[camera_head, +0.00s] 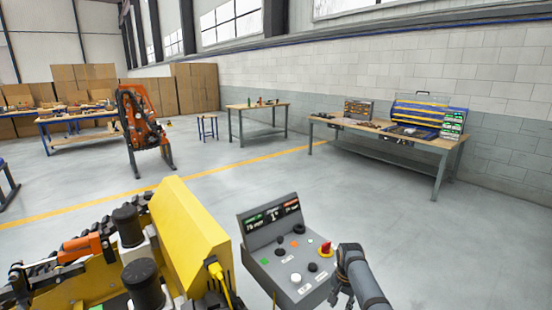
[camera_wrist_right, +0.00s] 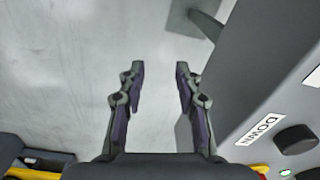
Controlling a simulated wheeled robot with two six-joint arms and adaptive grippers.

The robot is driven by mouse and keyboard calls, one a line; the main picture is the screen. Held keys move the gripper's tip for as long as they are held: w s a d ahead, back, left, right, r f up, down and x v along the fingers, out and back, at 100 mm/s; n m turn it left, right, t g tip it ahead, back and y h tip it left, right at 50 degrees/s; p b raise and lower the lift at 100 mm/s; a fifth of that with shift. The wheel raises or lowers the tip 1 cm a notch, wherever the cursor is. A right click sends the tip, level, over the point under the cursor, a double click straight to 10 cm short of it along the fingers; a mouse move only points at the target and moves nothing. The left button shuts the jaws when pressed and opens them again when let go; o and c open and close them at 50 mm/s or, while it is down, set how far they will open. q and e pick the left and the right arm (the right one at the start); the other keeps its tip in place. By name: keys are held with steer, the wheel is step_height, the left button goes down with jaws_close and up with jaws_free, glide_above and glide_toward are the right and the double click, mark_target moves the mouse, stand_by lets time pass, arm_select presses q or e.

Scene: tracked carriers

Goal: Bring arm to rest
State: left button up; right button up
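My right arm (camera_head: 362,280) comes in at the bottom right of the head view, beside the right edge of a grey control box (camera_head: 285,250). Its gripper fingers point down there and are partly cut off by the frame. In the right wrist view my right gripper (camera_wrist_right: 158,70) is open, with nothing between its two fingers and grey floor behind them. I cannot make out my left gripper in the head view.
A yellow tracked machine (camera_head: 195,225) fills the lower left. The box carries a red knob (camera_head: 326,249) and several buttons. A workbench (camera_head: 440,150) stands along the right wall, and an orange machine (camera_head: 140,118) stands further back. The grey floor between is clear.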

steer(key=s+d+f+n, duration=0.2)
steer(key=s+f, duration=1)
steer(key=f, duration=0.3)
steer(key=s+d+f+n, duration=0.2)
steer(key=s+f, duration=1)
steer(key=f, duration=0.2)
arm_select(q)
steer(key=shift+s, duration=0.55)
arm_select(e)
steer(key=s+d+f+n, duration=0.1)
steer(key=s+f, duration=0.2)
steer(key=s, duration=0.6)
steer(key=s+d+f+n, duration=0.1)
steer(key=s+f+n, duration=0.1)
steer(key=s, duration=0.8)
steer(key=s+f+n, duration=0.1)
steer(key=s+f, duration=0.3)
steer(key=s, duration=0.6)
steer(key=shift+s+d+t+h, duration=0.2)
steer(key=shift+d+t+h, duration=0.2)
